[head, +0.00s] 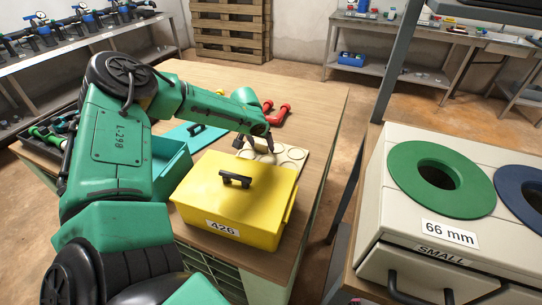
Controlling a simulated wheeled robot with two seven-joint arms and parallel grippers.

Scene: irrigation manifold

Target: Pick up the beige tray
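The beige tray (295,149), a flat plate with several round recesses, lies on the wooden table behind the yellow box. Part of its near side is hidden by the box. My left gripper (254,143) is over the tray's far left part, pointing down. Its two dark fingers look apart, with nothing seen held between them. I cannot tell whether the fingertips touch the tray. My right gripper is not in view.
The yellow box (230,192) with a black handle and label 426 stands close in front of the tray. A teal box (172,165) is to its left, and red pipe pieces (278,113) lie behind. A white cabinet (395,225) with a green ring stands at right.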

